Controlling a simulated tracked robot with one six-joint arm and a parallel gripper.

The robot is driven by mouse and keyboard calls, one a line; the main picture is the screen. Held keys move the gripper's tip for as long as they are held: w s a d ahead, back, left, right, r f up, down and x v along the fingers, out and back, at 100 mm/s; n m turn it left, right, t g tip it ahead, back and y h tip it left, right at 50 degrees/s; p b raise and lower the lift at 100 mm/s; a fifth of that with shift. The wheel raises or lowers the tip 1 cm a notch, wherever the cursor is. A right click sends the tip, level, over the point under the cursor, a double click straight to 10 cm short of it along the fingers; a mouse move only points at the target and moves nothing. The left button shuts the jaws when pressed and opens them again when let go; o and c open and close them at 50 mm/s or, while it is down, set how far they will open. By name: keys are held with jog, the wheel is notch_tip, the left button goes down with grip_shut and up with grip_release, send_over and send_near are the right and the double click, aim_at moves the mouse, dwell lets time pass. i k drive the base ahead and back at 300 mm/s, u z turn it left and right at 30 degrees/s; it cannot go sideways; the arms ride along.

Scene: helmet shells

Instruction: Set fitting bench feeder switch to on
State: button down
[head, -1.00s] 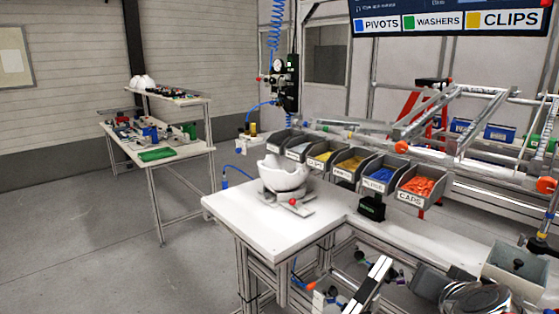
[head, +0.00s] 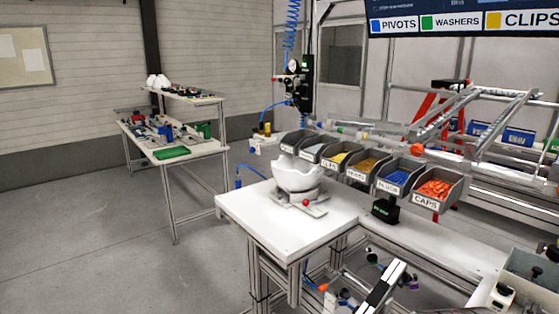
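The fitting bench (head: 270,225) has a white top and stands in the middle. A white helmet shell (head: 297,174) sits in a grey holder with a red knob (head: 306,203) on it. No part is clearly readable as the feeder switch. A small black box with green lettering (head: 386,209) stands under the bins. A dark control unit with a green light (head: 306,68) hangs on the post behind. A pale unit with a dark part on top (head: 501,294) is at the lower right, too small to read.
A row of labelled bins, ending with orange caps (head: 435,191), lines the bench's back. A grey tray (head: 532,270) stands at the right. Tubular rails (head: 470,110) rise behind. A second bench (head: 180,148) stands at the left, with open floor (head: 110,240) before it.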

aim_at(503, 290)
jog(key=z, duration=1.4)
